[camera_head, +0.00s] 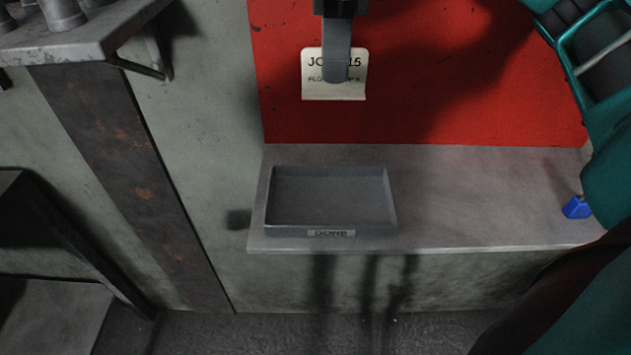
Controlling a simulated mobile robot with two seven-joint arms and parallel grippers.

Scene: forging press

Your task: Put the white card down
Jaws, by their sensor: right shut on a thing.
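The white card (333,92) is a small off-white rectangle with dark print, partly legible as "JO" and "15". It hangs upright in front of the red panel, high in the head view. My right gripper (336,72) comes down from the top edge and is shut on the card's upper middle, with a grey finger covering part of the print. The card is clear of the ledge. A grey shallow tray labelled "DONE" (331,233) sits below it on the ledge and looks empty. My left gripper is not in view.
The grey ledge (480,195) is mostly bare right of the tray. A red panel (420,90) stands behind it. A small blue object (577,207) shows near the ledge's right end, beside my teal arm. A metal shelf (75,38) juts out at upper left.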

